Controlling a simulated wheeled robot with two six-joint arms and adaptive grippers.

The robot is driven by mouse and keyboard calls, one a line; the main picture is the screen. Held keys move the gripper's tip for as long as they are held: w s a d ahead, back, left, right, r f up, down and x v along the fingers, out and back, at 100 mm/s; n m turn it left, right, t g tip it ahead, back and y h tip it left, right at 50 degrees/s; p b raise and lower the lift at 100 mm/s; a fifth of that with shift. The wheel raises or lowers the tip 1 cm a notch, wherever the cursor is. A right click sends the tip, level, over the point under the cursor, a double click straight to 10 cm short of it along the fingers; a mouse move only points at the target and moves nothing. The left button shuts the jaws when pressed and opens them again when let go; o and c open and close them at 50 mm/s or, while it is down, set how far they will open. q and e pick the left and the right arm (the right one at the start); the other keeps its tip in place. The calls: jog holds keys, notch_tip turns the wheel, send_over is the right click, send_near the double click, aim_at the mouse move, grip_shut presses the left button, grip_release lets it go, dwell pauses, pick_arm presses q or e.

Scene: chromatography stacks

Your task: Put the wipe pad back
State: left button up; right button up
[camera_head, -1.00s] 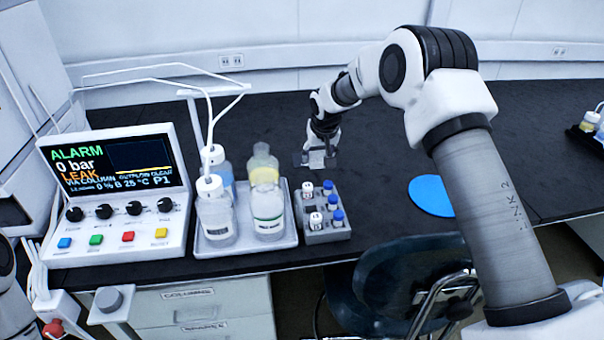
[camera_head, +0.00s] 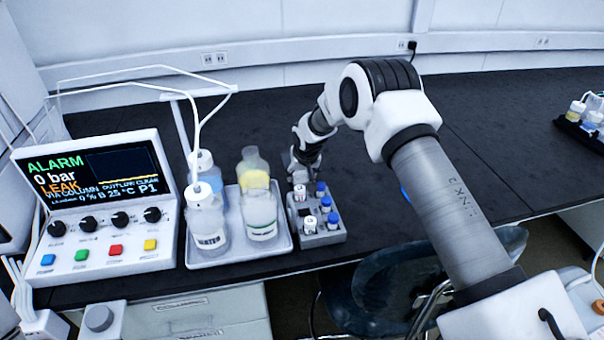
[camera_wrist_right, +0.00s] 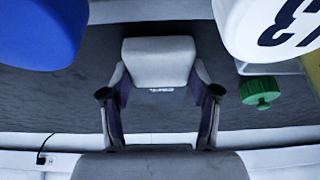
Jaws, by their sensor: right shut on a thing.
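The wipe pad (camera_wrist_right: 158,60) is a pale grey-white block between the fingers of my right gripper (camera_wrist_right: 158,78) in the right wrist view. The gripper is shut on it. In the head view my right gripper (camera_head: 300,172) is just behind the vial rack (camera_head: 322,238), and the pad is too small and hidden to make out there. In the wrist view a blue cap (camera_wrist_right: 40,30) and a white numbered cap (camera_wrist_right: 270,25) loom close at the top corners. My left gripper is not in view.
A tray (camera_head: 208,262) with several bottles stands left of the rack. The pump unit (camera_head: 100,205) with an alarm screen is farther left. A blue disc (camera_head: 405,194) is mostly hidden behind my right arm.

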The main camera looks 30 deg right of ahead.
jog(key=shift+f, duration=0.15)
jog(key=o, duration=1.2)
jog(key=v, duration=1.2)
jog(key=shift+r, duration=0.2)
